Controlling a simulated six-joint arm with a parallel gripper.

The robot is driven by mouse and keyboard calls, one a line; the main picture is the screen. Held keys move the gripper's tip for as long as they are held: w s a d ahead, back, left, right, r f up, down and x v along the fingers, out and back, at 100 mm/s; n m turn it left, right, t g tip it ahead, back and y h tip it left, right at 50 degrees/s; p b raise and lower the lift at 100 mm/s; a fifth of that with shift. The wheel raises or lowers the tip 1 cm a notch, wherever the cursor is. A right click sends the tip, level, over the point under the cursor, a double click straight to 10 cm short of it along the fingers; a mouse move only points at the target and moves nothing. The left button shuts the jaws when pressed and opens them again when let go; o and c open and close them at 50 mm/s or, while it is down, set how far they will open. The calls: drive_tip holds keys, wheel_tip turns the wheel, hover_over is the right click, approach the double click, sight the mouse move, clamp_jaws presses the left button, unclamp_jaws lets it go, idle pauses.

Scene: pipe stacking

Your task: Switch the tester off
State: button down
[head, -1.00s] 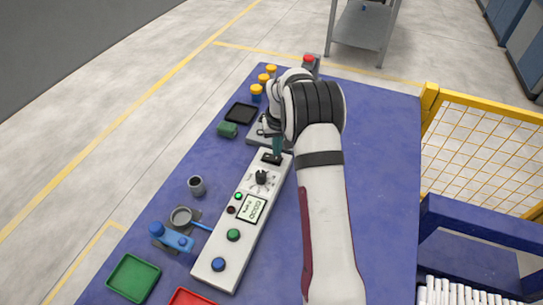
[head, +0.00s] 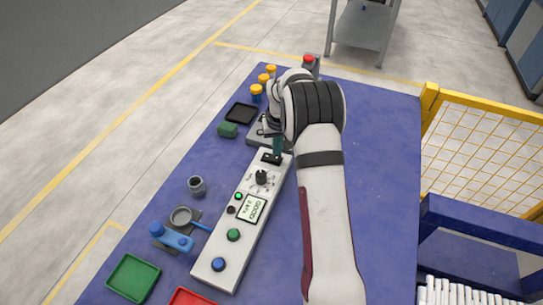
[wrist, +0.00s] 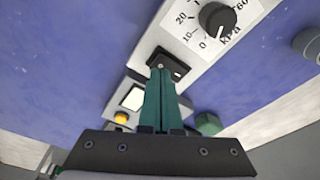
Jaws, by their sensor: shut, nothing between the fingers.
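The tester (head: 222,262) is a long pale panel lying on the blue table. Its black rocker switch (head: 266,158) is at the far end, beyond the dial knob (head: 261,177). My gripper (head: 275,152) points down at the switch with its green fingers shut and empty. In the wrist view the fingertips (wrist: 161,70) overlap the switch (wrist: 179,73) and hide part of it; whether they touch it I cannot tell. The knob (wrist: 217,18) sits on a kPa scale. The display (head: 251,209) is lit with text too small to read, and a green lamp (head: 239,196) glows beside it.
Left of the tester are a grey pipe piece (head: 196,186), a blue clamp (head: 172,239) and a green tray (head: 133,278). A black tray (head: 241,113), a green block (head: 228,130) and yellow-capped posts (head: 256,92) stand farther back.

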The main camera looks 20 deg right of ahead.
sight(277, 158)
drive_tip(key=shift+f, duration=0.9)
idle(0.3)
drive_tip(key=shift+r, duration=3.55)
drive_tip(key=s+a+r+m+y, duration=0.1)
drive_tip(key=s+a+r, duration=1.05)
drive_tip(key=s, duration=0.35)
drive_tip(key=s+a+g, duration=0.1)
drive_tip(key=s+a, duration=0.2)
drive_tip(key=s, duration=0.8)
drive_tip(key=s+a+f+m+g+y, duration=0.1)
drive_tip(key=s+a, duration=0.3)
drive_tip(key=s, duration=0.7)
drive_tip(key=shift+a+f+m, duration=0.3)
drive_tip(key=shift+s, duration=0.1)
